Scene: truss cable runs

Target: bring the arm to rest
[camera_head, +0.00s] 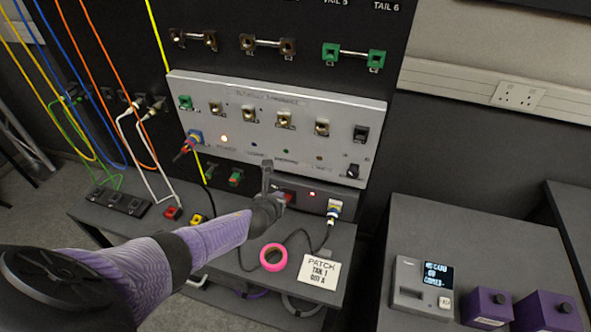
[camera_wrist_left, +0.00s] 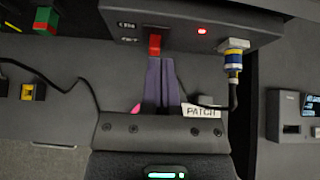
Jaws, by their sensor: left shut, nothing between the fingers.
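My left arm comes in from the left in the head view, its purple sleeve leading to the left gripper (camera_head: 278,199). The gripper is in front of the low grey box under the silver panel. The red block also shows in the head view (camera_head: 291,198), partly behind the gripper. My right gripper is in neither view.
The silver panel (camera_head: 268,93) has sockets and small lamps. A blue-and-white plug (camera_head: 334,209) sits in the grey box (camera_wrist_left: 265,20) beside a lit red lamp. Pink tape (camera_head: 272,257) and a PATCH card (camera_head: 318,270) lie on the shelf. Cables hang at left; purple boxes stand right.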

